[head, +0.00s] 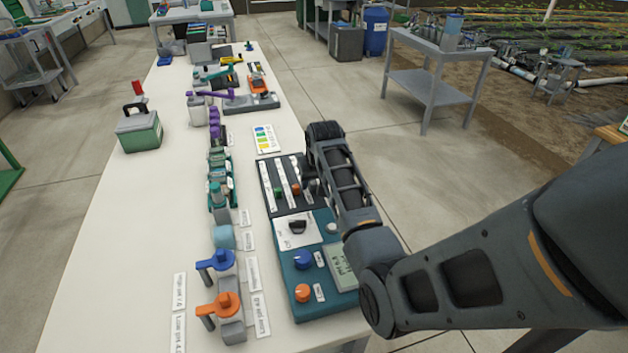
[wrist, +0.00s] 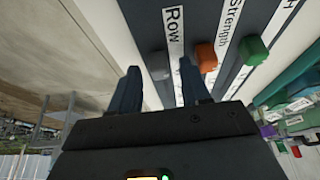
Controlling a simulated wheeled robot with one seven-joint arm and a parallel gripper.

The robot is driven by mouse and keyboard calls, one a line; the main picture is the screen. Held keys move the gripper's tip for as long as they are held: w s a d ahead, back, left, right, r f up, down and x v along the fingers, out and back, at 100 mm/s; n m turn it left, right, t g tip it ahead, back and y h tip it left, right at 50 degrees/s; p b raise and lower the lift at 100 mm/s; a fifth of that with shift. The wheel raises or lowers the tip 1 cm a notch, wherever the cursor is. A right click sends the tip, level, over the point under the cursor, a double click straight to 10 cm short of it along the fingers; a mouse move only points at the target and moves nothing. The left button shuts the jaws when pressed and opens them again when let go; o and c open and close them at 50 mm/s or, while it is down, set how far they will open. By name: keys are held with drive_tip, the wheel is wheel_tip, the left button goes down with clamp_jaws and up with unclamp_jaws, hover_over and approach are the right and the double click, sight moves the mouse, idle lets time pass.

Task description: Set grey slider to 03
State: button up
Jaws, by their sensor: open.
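The slider panel (head: 268,193) is a dark box with white slotted strips on the table, beside the teal control box. In the wrist view the grey slider (wrist: 158,66) is a small grey knob on the strip beside the label "Row". My gripper (wrist: 160,82) is open, with one dark finger on each side of the grey slider in the picture. I cannot tell whether the fingers touch it. The orange slider (wrist: 206,57) lies just right of the right finger, and the green slider (wrist: 252,50) is further right. The scale numbers are not readable.
The teal box carries a black knob (head: 297,226), a blue knob (head: 303,260), an orange knob (head: 302,292) and a display (head: 343,267). Blue-handled (head: 216,261) and orange-handled (head: 222,304) valves stand to the left. A colour chart (head: 265,139) lies behind the panel.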

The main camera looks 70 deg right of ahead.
clamp_jaws()
idle(0.3)
idle(0.3)
